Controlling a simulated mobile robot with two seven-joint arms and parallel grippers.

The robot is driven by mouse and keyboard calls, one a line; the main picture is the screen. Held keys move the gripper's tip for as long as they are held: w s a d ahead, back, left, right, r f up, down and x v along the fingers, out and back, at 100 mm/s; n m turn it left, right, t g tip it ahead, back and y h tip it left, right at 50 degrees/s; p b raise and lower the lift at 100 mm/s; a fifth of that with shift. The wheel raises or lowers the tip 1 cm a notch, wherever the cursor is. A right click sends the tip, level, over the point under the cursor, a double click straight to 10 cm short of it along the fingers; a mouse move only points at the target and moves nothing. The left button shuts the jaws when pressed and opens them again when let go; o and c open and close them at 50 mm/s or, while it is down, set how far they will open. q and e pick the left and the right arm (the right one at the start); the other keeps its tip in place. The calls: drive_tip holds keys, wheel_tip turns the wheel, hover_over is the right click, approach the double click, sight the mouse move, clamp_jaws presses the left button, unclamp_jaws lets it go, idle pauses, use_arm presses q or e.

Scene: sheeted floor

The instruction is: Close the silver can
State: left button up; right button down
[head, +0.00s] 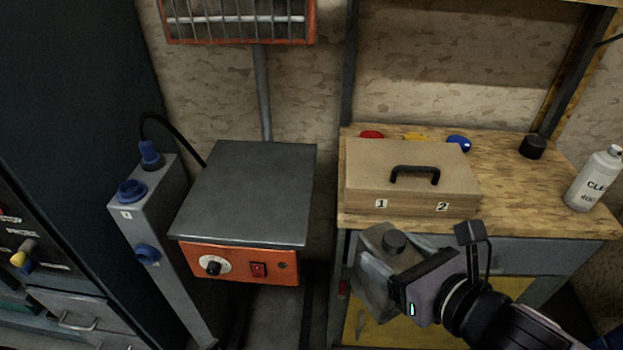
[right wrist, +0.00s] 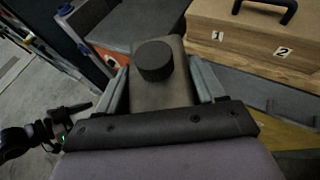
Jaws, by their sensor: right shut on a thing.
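A dull grey can (head: 368,262) with a round black cap (head: 394,241) on its top is between the fingers of my right gripper (head: 382,272). My right gripper is shut on it, in front of the workbench. In the right wrist view the can (right wrist: 160,95) sits between the two pale fingers, with the black cap (right wrist: 153,60) on top. I cannot tell how tightly the cap sits. My left gripper (right wrist: 75,112) seems to show at the lower left of the right wrist view, small and dark; its jaws are unclear.
A wooden box (head: 410,172) marked 1 and 2 stands on the workbench (head: 510,205). A loose black cap-like piece (head: 532,147) and a white bottle (head: 596,180) are at its right. A hot-plate-like orange unit (head: 240,264) and a grey post (head: 168,240) stand left.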

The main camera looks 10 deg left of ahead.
drive_tip(key=w+d+f+m+t+h, duration=0.1)
drive_tip(key=d+m+h, duration=0.6)
drive_tip(key=d, duration=0.8)
drive_tip(key=shift+w+t+h, duration=0.3)
drive_tip(key=shift+t+h, duration=0.3)
drive_tip(key=shift+t, duration=0.3)
use_arm(q)
drive_tip(key=c, duration=0.3)
drive_tip(key=shift+c, duration=0.3)
